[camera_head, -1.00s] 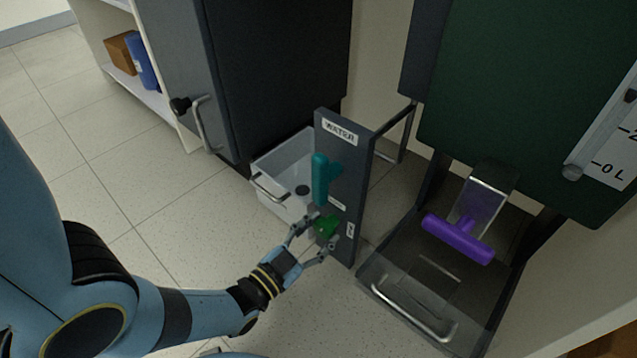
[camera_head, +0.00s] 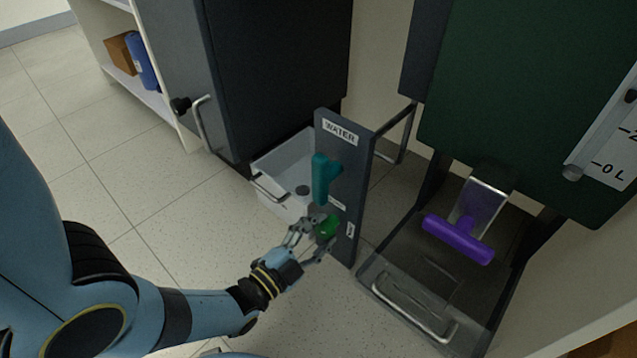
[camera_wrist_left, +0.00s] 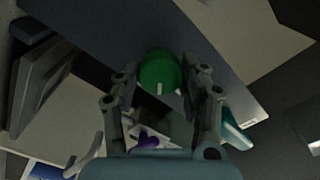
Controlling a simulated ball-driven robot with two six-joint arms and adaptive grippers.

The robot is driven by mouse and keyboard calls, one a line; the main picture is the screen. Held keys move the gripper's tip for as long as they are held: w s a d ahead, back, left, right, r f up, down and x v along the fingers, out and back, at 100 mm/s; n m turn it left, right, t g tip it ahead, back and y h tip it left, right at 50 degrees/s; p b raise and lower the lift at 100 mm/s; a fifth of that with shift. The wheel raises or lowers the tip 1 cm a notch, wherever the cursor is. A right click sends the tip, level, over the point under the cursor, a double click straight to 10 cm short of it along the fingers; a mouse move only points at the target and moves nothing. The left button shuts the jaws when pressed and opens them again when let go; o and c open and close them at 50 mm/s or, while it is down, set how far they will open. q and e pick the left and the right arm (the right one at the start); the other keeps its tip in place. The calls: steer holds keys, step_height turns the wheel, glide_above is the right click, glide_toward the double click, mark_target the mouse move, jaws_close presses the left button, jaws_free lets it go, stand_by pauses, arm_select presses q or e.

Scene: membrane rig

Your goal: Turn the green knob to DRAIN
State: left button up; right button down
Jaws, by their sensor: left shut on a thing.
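The green knob (camera_head: 327,226) sits low on the dark WATER panel (camera_head: 343,158), below a teal lever handle (camera_head: 322,178). My left gripper (camera_head: 318,234) is shut on the green knob, one finger on each side of it. In the left wrist view the round knob (camera_wrist_left: 159,72) shows between the fingertips, with a pale mark on its face near the lower edge. The small labels beside the knob are too small to read. My right gripper is in neither view.
A clear bin (camera_head: 284,160) stands behind the panel. To the right is a transparent tray (camera_head: 440,290) with a metal handle and a purple T-shaped handle (camera_head: 457,238). A dark cabinet (camera_head: 262,70) stands behind. The floor at left is clear.

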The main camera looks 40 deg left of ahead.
arm_select(q)
steer(key=shift+m, duration=0.3)
steer(key=m, duration=0.3)
steer(key=shift+m, duration=0.3)
steer(key=m, duration=0.3)
steer(key=shift+m, duration=0.3)
steer(key=o, duration=1.1)
